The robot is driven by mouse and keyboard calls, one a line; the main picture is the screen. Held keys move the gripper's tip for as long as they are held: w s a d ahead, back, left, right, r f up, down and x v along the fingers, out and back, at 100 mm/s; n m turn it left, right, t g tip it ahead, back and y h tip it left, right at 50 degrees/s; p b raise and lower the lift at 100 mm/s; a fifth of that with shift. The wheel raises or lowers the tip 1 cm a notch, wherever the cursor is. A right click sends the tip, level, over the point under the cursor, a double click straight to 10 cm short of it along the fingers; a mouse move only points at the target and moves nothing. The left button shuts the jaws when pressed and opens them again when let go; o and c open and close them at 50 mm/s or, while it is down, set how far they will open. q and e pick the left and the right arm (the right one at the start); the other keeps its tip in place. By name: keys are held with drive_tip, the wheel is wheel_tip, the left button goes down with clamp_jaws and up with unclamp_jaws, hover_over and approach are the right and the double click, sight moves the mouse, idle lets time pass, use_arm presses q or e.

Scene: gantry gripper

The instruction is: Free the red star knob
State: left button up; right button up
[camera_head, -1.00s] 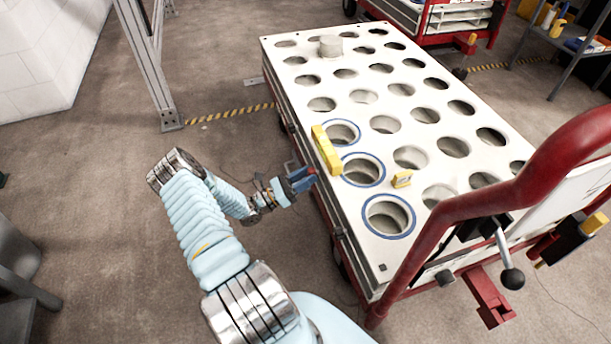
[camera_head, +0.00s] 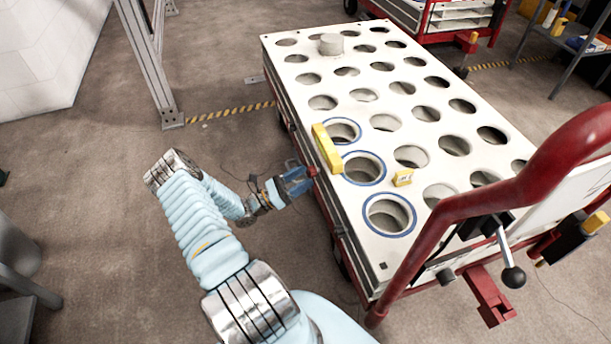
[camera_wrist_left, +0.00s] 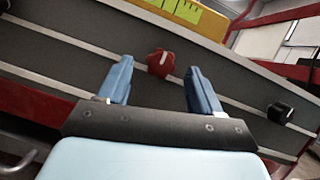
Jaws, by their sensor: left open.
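The red star knob (camera_wrist_left: 160,63) sits on the grey side of the cart in the left wrist view, between and beyond the two fingertips. It also shows in the head view as a small red spot (camera_head: 313,171) at the cart's left edge. My left gripper (camera_wrist_left: 161,72) has blue fingers spread apart, with nothing between them that I can see held. In the head view my left gripper (camera_head: 299,177) is beside the cart's long left side. Whether a fingertip touches the knob is unclear. My right gripper is not in view.
A black knob (camera_wrist_left: 281,112) is on the same side, to the right. A yellow bar (camera_head: 326,149) lies on the white top (camera_head: 300,100) with its many round holes. A red handrail (camera_head: 480,200) curves over the cart's near end.

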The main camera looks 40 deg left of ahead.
use_arm(q)
drive_tip(key=b+v, duration=0.1)
drive_tip(key=v, duration=1.1)
